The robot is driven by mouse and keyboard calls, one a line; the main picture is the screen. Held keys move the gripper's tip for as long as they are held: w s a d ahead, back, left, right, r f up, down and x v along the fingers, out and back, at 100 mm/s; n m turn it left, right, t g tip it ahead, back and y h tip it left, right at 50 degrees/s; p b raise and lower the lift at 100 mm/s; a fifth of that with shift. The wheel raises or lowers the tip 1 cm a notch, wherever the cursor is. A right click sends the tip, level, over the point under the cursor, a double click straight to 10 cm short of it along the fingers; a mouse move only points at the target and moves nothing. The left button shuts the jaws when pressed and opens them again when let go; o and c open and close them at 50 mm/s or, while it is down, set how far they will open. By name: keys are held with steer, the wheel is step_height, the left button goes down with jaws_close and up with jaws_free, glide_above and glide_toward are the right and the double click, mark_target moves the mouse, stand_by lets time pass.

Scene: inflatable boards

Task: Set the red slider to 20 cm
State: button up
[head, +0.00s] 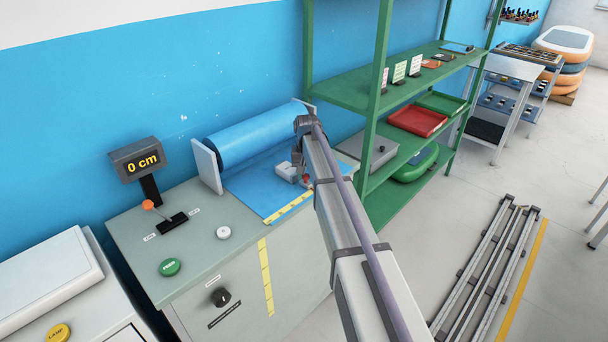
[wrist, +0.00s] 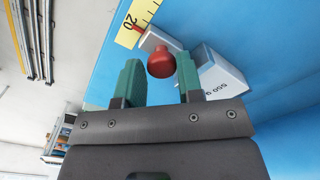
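The red slider's round knob (wrist: 161,64) sits on a pale bracket in the wrist view. The bracket's end lies at the yellow ruler (wrist: 138,22), close to the printed 20. In the head view the red slider (head: 307,181) shows small beside my arm, at the far end of the ruler strip (head: 288,207) along the blue sheet (head: 252,188). My arm hides most of the gripper there.
A white block (wrist: 220,79) with a weight label stands close to the right finger. A blue roll (head: 250,135) lies behind the sheet. The bench has a display (head: 137,159) reading 0 cm, a lever (head: 165,215) and buttons. A green shelf (head: 345,92) stands to the right.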

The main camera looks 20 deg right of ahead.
steer(key=o, duration=0.4)
steer(key=shift+d, duration=0.1)
step_height(320, 180, up, 11)
steer(key=p, duration=1)
steer(key=shift+f+p, duration=0.1)
steer(key=shift+p, duration=0.3)
steer(key=s+a+n, duration=0.1)
steer(key=s+a, duration=0.2)
steer(key=s, duration=0.8)
steer(key=s+a+f+n+b, duration=0.1)
steer(key=s+a, duration=0.2)
steer(key=s, duration=0.8)
steer(key=s+a+f+n+b, duration=0.1)
steer(key=s+a, duration=0.2)
steer(key=s, duration=0.9)
